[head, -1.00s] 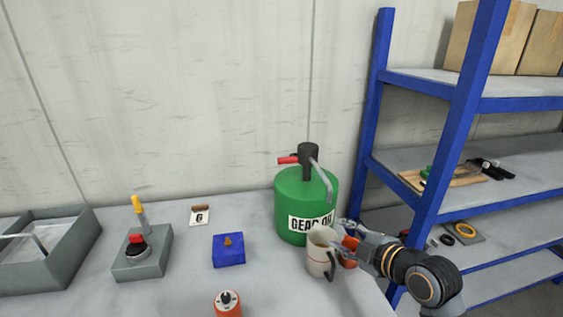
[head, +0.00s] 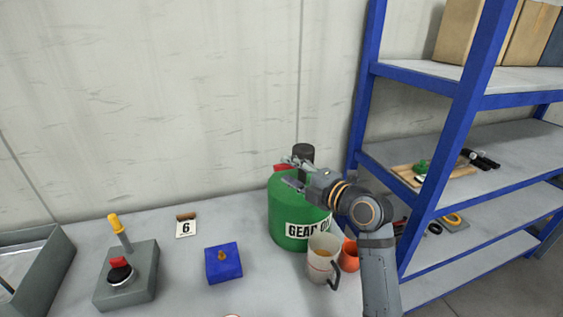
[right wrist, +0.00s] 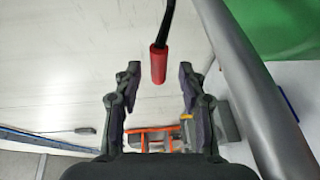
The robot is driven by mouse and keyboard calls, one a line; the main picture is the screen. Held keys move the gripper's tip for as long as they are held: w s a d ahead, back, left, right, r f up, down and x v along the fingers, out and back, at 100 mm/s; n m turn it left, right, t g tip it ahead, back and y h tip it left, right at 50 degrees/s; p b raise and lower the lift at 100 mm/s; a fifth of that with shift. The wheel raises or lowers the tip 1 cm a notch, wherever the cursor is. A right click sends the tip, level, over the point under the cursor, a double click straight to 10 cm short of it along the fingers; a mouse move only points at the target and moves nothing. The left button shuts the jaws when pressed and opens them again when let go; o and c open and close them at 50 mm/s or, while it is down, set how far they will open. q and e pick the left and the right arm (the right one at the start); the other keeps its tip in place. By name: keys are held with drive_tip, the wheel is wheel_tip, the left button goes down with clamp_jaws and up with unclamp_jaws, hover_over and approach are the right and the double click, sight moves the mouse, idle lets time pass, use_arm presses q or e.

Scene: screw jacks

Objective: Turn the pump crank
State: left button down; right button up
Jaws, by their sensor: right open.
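The green gear oil drum (head: 284,212) stands on the bench by the wall. Its dark pump head (head: 303,153) rises from the top. The crank's red grip (head: 281,168) shows left of the pump head, partly behind my right gripper (head: 289,171). In the right wrist view the red grip (right wrist: 159,63) hangs on a dark rod between my open fingertips (right wrist: 159,76), with gaps on both sides. Whether it is within finger reach in depth, I cannot tell. A grey pipe (right wrist: 258,90) runs close along the right of the fingers. My left gripper is not in view.
A mug (head: 322,258) and an orange-red object (head: 349,256) stand in front of the drum. A blue block (head: 223,264) and a grey switch box (head: 128,280) with a yellow lever are further left. A blue-framed shelf (head: 445,185) stands at right.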

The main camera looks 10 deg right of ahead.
sight(286, 168)
drive_tip(key=x, duration=0.2)
drive_tip(key=shift+w+a+r+p, duration=0.15)
drive_tip(key=shift+w+a+p, duration=0.05)
drive_tip(key=shift+w+p, duration=0.15)
drive_tip(key=shift+w+a, duration=0.1)
drive_tip(key=shift+w, duration=0.15)
drive_tip(key=shift+c, duration=0.4)
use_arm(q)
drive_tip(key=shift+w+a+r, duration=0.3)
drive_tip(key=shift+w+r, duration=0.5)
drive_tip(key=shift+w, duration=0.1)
use_arm(e)
drive_tip(key=shift+s, duration=0.1)
clamp_jaws()
